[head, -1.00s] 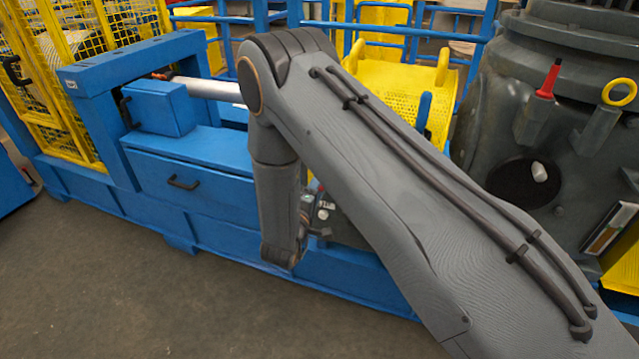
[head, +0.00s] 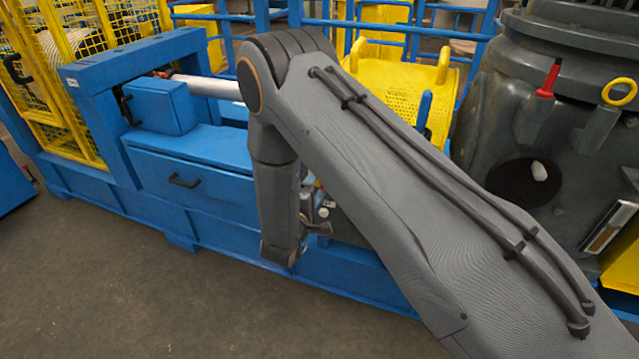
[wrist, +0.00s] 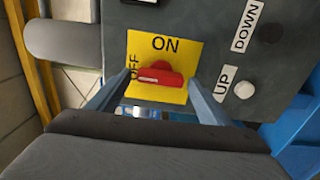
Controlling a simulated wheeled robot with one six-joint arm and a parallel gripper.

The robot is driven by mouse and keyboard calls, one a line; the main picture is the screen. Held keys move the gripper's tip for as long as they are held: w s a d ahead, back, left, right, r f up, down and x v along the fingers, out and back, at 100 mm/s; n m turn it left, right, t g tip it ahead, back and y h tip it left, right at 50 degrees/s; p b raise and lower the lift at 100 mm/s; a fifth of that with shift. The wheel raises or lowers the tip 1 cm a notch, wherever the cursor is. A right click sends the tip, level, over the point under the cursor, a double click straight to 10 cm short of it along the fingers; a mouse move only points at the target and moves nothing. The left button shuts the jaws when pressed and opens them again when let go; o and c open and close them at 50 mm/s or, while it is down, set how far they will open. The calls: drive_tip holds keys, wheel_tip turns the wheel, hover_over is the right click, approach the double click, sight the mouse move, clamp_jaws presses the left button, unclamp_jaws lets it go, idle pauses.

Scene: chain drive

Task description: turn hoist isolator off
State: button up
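The hoist isolator is a red rotary handle (wrist: 162,76) on a yellow plate (wrist: 188,58) in the wrist view. The plate reads ON above the handle and OFF at its left. The handle lies nearly crosswise in the picture, with a pale mark on its left part, towards OFF. My gripper (wrist: 158,88) is open. Its two blue-grey fingers stand apart, one at each side of the handle, with gaps visible; I cannot tell whether either touches. In the head view my arm hides the isolator and most of the gripper.
The grey control panel (wrist: 215,22) also carries a black DOWN button (wrist: 271,32) and a white UP button (wrist: 244,90), close right of the plate. In the head view, a blue machine frame (head: 215,145), a yellow mesh guard (head: 80,60) and a dark grey housing (head: 490,120) surround my arm.

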drive_tip(key=shift+d, duration=0.15)
drive_tip(key=b+v, duration=0.1)
drive_tip(key=v, duration=0.6)
drive_tip(key=shift+s+a, duration=0.2)
drive_tip(key=shift+s, duration=0.1)
